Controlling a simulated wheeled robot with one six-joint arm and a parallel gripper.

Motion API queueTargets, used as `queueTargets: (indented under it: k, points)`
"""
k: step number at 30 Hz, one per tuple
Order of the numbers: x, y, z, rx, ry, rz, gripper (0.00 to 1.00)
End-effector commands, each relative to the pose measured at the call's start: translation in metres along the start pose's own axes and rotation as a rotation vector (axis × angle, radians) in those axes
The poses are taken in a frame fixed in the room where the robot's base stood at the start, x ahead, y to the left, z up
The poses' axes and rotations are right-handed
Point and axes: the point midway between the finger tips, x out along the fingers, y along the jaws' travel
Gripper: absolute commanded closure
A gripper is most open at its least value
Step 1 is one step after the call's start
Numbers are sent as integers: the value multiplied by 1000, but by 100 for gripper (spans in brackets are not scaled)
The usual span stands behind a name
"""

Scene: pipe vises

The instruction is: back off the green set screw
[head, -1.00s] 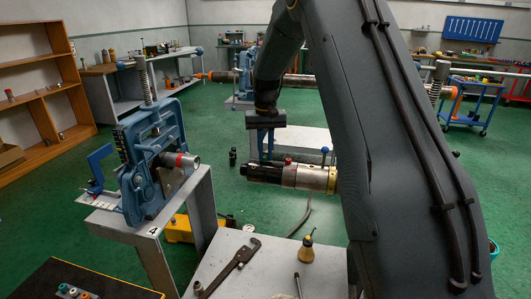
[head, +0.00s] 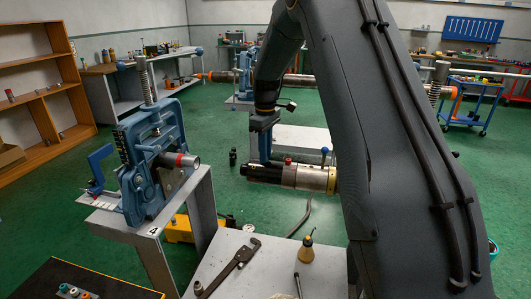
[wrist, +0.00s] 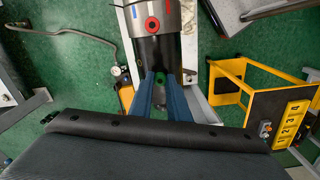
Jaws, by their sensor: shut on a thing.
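A pipe tool with a black end, silver body and yellow band (head: 303,176) lies level in mid-picture in the head view. My gripper (head: 265,158) points down onto its black end. In the wrist view, the two blue fingers of my gripper (wrist: 161,78) are closed on the green set screw (wrist: 160,77), of which only a small green bit shows between the tips. A red ring-shaped screw (wrist: 152,24) sits farther along the body, and it also shows in the head view (head: 288,161). The green screw is hidden in the head view.
A blue vise (head: 150,165) stands on a grey stand at left. A grey table (head: 225,262) in front carries a wrench (head: 228,268) and a small bottle (head: 307,249). A yellow step stool (wrist: 232,85) is at right in the wrist view.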

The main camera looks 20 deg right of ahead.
Motion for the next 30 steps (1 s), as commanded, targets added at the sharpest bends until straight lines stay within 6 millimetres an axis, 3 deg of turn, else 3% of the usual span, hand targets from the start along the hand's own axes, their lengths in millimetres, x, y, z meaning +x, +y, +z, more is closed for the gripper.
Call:
queueTargets:
  k: [21, 30]
  points:
    - [5, -1, 2, -670, -4, -8, 100]
    - [5, -1, 2, -880, -4, -9, 100]
